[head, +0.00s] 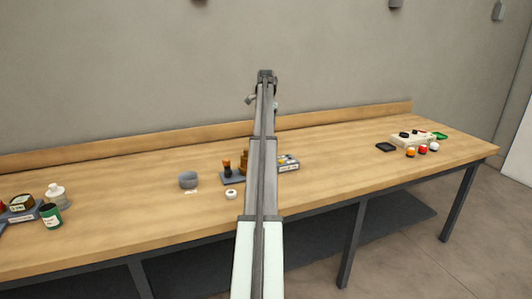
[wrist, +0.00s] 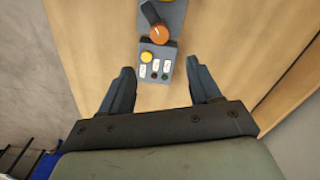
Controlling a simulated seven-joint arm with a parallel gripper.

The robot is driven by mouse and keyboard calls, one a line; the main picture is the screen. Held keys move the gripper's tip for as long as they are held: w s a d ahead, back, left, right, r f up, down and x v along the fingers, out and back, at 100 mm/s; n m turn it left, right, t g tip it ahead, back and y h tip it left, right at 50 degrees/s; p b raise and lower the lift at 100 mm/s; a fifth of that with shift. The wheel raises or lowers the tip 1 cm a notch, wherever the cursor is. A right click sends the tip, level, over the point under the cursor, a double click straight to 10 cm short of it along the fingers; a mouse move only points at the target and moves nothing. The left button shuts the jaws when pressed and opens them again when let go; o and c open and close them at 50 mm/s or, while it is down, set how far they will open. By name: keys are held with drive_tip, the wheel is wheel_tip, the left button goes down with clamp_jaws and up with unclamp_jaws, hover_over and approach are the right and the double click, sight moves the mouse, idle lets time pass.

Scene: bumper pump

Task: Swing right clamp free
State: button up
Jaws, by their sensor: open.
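My gripper (wrist: 160,68) is open and empty in the wrist view, its two dark fingers apart. Beyond and between the fingertips lies a small grey control panel (wrist: 165,48) with a yellow button and smaller dark and green ones. Above it a dark lever with an orange round end (wrist: 160,33) sits on a grey base, cut off by the top edge. In the head view a dark post with an orange top (head: 227,168) stands on a grey plate, left of my arm. My arm hides part of this fixture. I cannot tell which part is the right clamp.
A grey bowl (head: 188,180) and a white ring (head: 231,194) lie left of my arm. Bottles (head: 55,196) stand at far left. A pale tray (head: 412,139), a black tray (head: 386,147) and several balls are at right. The table between is clear.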

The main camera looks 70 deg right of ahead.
drive_tip(key=shift+n, duration=0.4)
wheel_tip(320, 180, down, 14)
drive_tip(key=shift+r, duration=0.1)
idle(0.3)
drive_tip(key=shift+c, duration=0.2)
drive_tip(key=c, duration=1)
